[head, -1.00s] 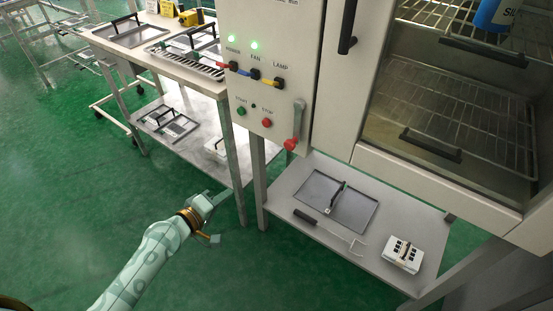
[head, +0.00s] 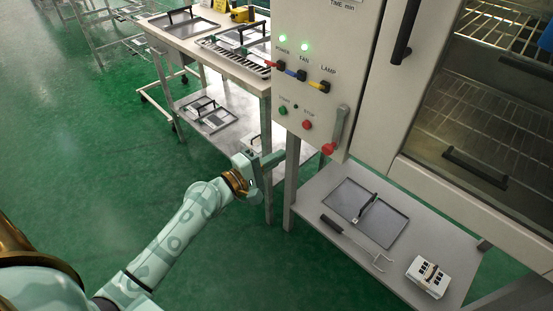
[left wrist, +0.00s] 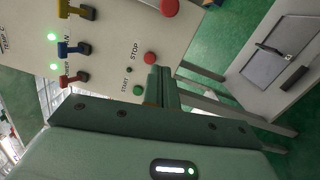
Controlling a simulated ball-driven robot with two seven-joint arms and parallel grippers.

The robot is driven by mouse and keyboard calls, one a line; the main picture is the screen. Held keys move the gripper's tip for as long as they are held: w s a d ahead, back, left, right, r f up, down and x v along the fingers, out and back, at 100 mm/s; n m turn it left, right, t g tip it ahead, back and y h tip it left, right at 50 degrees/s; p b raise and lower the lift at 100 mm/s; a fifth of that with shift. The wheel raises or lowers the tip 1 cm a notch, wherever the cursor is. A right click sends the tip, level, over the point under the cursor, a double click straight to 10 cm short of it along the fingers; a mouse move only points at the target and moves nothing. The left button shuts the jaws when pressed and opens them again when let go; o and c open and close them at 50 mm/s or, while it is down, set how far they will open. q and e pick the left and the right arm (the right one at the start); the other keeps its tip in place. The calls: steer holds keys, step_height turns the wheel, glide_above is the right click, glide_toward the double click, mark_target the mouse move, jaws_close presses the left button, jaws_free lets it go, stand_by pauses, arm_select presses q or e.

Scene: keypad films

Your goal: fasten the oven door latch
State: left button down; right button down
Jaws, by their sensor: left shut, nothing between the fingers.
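The oven door (head: 425,165) has a pale frame around a dark window, with a black upright bar handle (head: 405,32) on its left side. It looks shut. A grey lever with a red end (head: 338,132) hangs at the lower right edge of the control panel and looks like the latch. Its red end also shows at the top of the left wrist view (left wrist: 168,8). My left gripper (head: 272,161) is shut and empty, below and left of the lever, apart from it. Its closed fingers (left wrist: 160,86) appear below the STOP button. My right gripper is out of view.
The control panel (head: 290,85) carries lit lamps, coloured switches and green and red buttons. A low shelf (head: 310,205) below holds a tray (head: 385,218), a long-handled tool (head: 355,240) and a white block (head: 428,276). A bench with trays stands behind my gripper.

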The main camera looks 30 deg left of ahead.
mark_target(335, 132)
arm_select(q)
steer(key=w+d+p, duration=0.1)
steer(key=w+d, duration=0.4)
steer(key=d, duration=0.1)
steer(key=shift+w+d+r, duration=0.2)
steer(key=shift+w+r, duration=0.1)
steer(key=shift+w, duration=0.1)
steer(key=shift+s+d+n, duration=0.1)
steer(key=shift+d+n, duration=0.2)
steer(key=shift+n, duration=0.1)
